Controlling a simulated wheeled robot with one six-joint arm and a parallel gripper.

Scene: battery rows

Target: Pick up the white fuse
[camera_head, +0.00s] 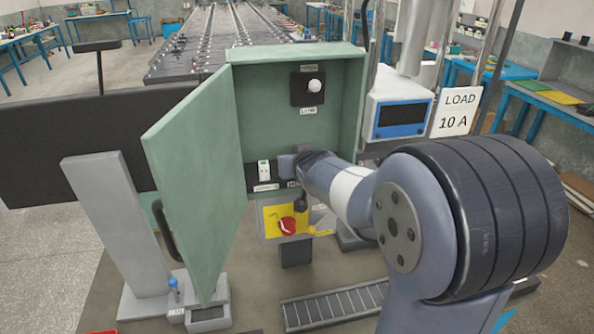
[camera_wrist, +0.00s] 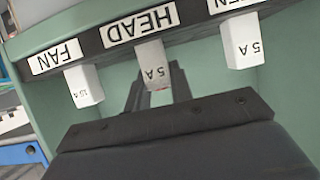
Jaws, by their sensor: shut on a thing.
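In the wrist view a pale grey-white fuse (camera_wrist: 153,66) marked 5 A sits at the HEAD label. My gripper (camera_wrist: 157,88) is shut on this fuse, with a finger on each side of it. A white fuse (camera_wrist: 83,86) stands at the FAN label to the left. Another white fuse (camera_wrist: 240,46) marked 5 A stands to the right, its label partly cut off. In the head view my gripper (camera_head: 290,162) reaches the fuse strip inside the green cabinet (camera_head: 268,105), and one white fuse (camera_head: 264,170) shows left of it. My arm hides the other fuses there.
The cabinet door (camera_head: 195,185) stands open on the left, close to my gripper. A red knob (camera_head: 287,226) on a yellow plate is below the fuse strip. A blue-framed meter (camera_head: 401,115) and a LOAD 10 A sign (camera_head: 456,111) stand at the right.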

